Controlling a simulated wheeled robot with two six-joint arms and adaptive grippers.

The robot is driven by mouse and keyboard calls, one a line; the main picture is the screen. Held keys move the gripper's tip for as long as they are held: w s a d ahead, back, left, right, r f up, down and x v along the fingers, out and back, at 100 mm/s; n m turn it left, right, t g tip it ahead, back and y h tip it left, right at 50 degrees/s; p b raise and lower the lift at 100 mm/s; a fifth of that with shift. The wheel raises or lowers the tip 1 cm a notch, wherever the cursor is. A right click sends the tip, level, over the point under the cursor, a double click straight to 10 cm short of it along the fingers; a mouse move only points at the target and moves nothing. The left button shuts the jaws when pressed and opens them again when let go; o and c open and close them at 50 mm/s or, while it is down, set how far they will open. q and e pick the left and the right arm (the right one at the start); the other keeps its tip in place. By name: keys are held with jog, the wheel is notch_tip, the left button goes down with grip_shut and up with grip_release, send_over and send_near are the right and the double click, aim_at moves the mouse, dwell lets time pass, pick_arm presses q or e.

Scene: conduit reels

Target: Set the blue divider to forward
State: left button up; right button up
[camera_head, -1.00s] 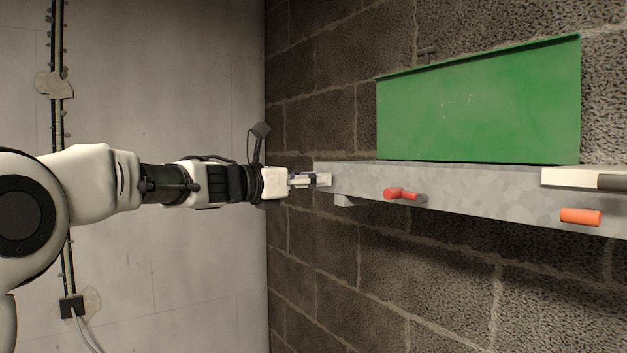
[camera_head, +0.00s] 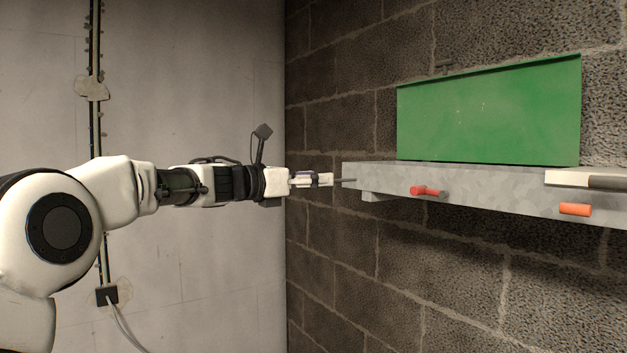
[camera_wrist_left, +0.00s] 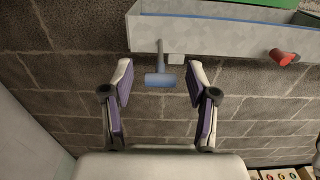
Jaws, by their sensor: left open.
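A blue T-shaped handle (camera_wrist_left: 160,79) shows in the left wrist view, on a stem that comes out of the end of a grey metal trough (camera_wrist_left: 200,34). I take it for the blue divider's handle. My left gripper (camera_wrist_left: 160,74) is open, with one finger on each side of the handle and a gap on both sides. In the head view my left gripper (camera_head: 326,180) is level with the trough's left end, and a thin rod (camera_head: 347,180) bridges the space between them. The handle's crossbar is hidden there.
The grey trough (camera_head: 470,188) runs along a block wall. Red (camera_head: 424,191) and orange (camera_head: 575,209) handles stick out of its front. A green panel (camera_head: 490,112) stands above it. A pale bar (camera_head: 568,177) lies at the right. The wall below is clear.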

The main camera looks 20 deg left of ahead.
pick_arm(q)
jog(key=v, duration=1.1)
jog(key=shift+s+a, duration=0.3)
